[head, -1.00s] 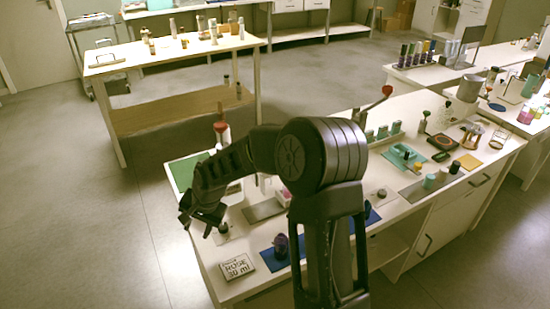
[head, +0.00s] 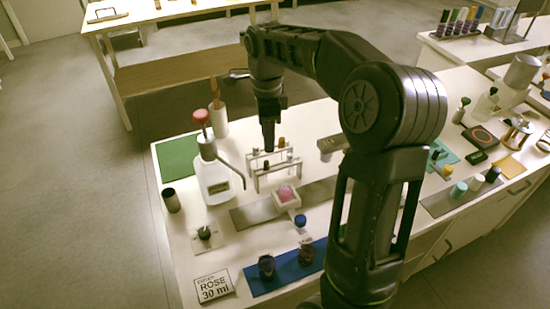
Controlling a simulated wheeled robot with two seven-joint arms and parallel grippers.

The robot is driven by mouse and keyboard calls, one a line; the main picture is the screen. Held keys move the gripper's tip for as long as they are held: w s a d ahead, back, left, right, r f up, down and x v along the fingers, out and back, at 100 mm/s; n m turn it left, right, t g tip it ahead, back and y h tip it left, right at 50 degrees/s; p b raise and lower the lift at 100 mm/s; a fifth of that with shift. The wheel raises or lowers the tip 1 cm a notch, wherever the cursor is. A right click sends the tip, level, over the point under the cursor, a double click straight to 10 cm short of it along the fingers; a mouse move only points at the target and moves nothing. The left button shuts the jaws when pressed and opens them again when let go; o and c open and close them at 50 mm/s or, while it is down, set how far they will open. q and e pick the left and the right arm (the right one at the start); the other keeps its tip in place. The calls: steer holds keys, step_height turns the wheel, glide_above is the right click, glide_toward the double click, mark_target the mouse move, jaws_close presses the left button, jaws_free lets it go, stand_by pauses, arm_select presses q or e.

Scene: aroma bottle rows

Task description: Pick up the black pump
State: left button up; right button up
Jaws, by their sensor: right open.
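A small black piece that looks like the black pump (head: 204,233) stands on a pale square pad near the left front of the white table. My right gripper (head: 269,148) points down over the table beside the small vial rack, well behind and to the right of the black pump. Its jaws are open, seen edge-on, and nothing shows between them. My left gripper is not in view.
A black cylinder (head: 171,201) stands by the left edge.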

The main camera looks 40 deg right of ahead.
mark_target(267, 162)
steer(key=shift+w+d+f, duration=0.15)
steer(key=shift+d+f, duration=0.1)
steer(key=shift+f, duration=0.3)
steer(key=shift+s+a+r, duration=0.2)
steer(key=shift+a, duration=0.25)
steer(key=shift+w+d+f, duration=0.1)
steer(key=shift+d, duration=0.1)
steer(key=shift+a+f, duration=0.1)
steer(key=shift+f, duration=1.2)
steer(key=shift+f, duration=0.1)
steer(key=f, duration=0.5)
steer(key=shift+w, duration=0.25)
steer(key=shift+c, duration=0.5)
